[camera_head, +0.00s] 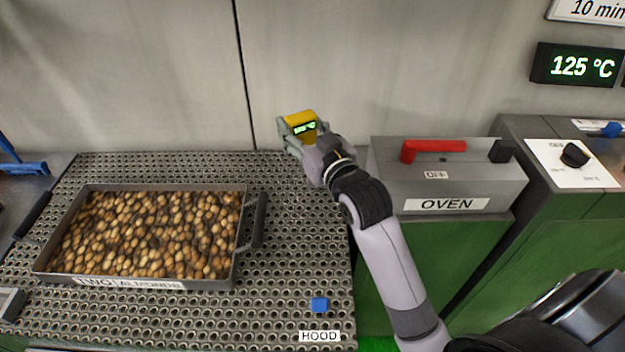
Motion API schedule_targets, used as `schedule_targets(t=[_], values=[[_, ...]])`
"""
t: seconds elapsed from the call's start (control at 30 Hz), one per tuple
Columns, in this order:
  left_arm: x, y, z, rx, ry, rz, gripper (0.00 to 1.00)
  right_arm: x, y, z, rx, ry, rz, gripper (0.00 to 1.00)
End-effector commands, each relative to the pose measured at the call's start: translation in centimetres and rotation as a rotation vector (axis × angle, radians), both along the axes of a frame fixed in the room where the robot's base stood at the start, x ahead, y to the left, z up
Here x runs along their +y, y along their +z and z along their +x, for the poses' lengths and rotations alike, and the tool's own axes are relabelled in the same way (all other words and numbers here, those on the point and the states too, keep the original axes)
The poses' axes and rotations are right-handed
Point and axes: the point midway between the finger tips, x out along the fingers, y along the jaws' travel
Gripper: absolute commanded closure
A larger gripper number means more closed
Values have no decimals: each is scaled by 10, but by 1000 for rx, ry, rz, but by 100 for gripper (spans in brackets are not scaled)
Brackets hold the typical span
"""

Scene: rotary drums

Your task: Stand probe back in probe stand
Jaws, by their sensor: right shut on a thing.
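The probe (300,118) has a yellow top and a small lit green display. My right gripper (302,132) is shut on it, at the back right of the perforated table top near the wall. The probe's lower part is hidden behind the gripper. I cannot make out a probe stand; whatever is directly below or behind the gripper is hidden. My left gripper is not in view.
A tray (238,262) of almonds sits on the perforated table (295,240). A grey oven box (440,185) with a red handle (436,146) stands right of my right forearm. A blue block (319,305) is at the front, by the HOOD label.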

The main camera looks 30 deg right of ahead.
Motion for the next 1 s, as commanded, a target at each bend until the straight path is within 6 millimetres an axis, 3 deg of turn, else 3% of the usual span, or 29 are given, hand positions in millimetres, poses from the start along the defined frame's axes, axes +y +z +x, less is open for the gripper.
schedule_targets(t=[0.1,0.2,0.33,0.47,0.63,1.0], values=[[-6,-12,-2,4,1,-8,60,-26,31,31,-13,-24,-6,86],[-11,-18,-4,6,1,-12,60,-44,56,47,-12,-45,-1,86],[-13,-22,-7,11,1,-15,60,-64,82,58,-12,-70,10,86],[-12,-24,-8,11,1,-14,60,-73,94,63,-11,-81,17,86],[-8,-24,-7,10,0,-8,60,-75,71,64,-2,-84,22,86],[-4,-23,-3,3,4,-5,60,-75,-26,63,-3,-85,21,86]])
